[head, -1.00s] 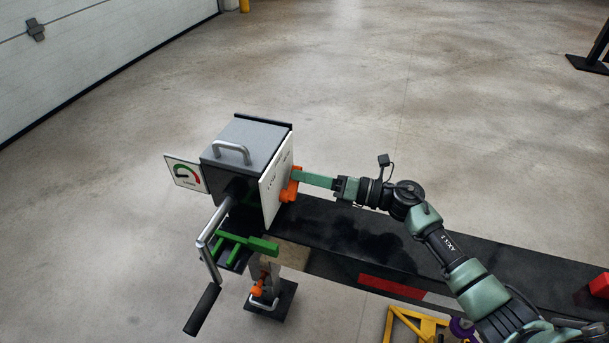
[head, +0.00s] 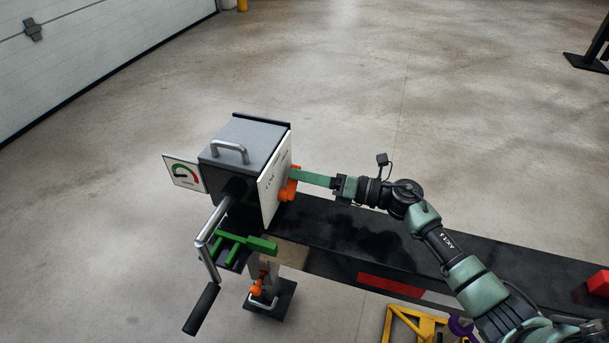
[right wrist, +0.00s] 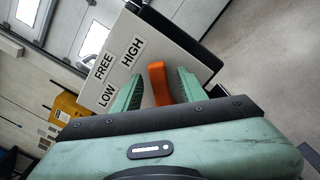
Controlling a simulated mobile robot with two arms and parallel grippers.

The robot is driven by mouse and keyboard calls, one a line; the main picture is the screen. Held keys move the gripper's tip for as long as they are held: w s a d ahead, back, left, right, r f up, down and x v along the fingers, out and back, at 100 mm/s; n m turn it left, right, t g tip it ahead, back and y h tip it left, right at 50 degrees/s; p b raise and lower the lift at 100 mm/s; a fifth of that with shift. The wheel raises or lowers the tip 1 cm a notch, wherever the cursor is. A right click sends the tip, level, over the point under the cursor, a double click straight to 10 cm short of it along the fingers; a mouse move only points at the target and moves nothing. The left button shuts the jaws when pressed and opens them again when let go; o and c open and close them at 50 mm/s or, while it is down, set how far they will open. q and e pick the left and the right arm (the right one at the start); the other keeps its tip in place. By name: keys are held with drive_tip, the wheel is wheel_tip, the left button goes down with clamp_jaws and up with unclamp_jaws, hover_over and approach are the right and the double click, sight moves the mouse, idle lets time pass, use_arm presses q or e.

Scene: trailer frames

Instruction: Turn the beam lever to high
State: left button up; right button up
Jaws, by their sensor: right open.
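The orange beam lever (right wrist: 158,82) shows in the right wrist view between the two green fingers of my right gripper (right wrist: 160,92). The fingers are open, with gaps visible beside the lever. Behind it is a white plate (right wrist: 122,62) with the labels LOW, FREE and HIGH; the lever lies nearest the HIGH side. In the head view the orange lever (head: 288,187) is at the plate's right side, and my right gripper (head: 312,179) reaches it from the right, its fingertips at the lever. The plate (head: 272,180) is on a grey box (head: 245,140). My left gripper is not visible.
The box stands on a dark beam (head: 370,236) running to the right. A silver crank (head: 210,240) with a black handle, a green bracket (head: 245,243) and a gauge sign (head: 182,173) are left of the plate. A yellow frame (head: 405,323) stands below the beam.

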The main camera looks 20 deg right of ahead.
drive_tip(key=v, duration=0.7)
drive_tip(key=shift+s+d, duration=0.25)
drive_tip(key=shift+d, duration=0.1)
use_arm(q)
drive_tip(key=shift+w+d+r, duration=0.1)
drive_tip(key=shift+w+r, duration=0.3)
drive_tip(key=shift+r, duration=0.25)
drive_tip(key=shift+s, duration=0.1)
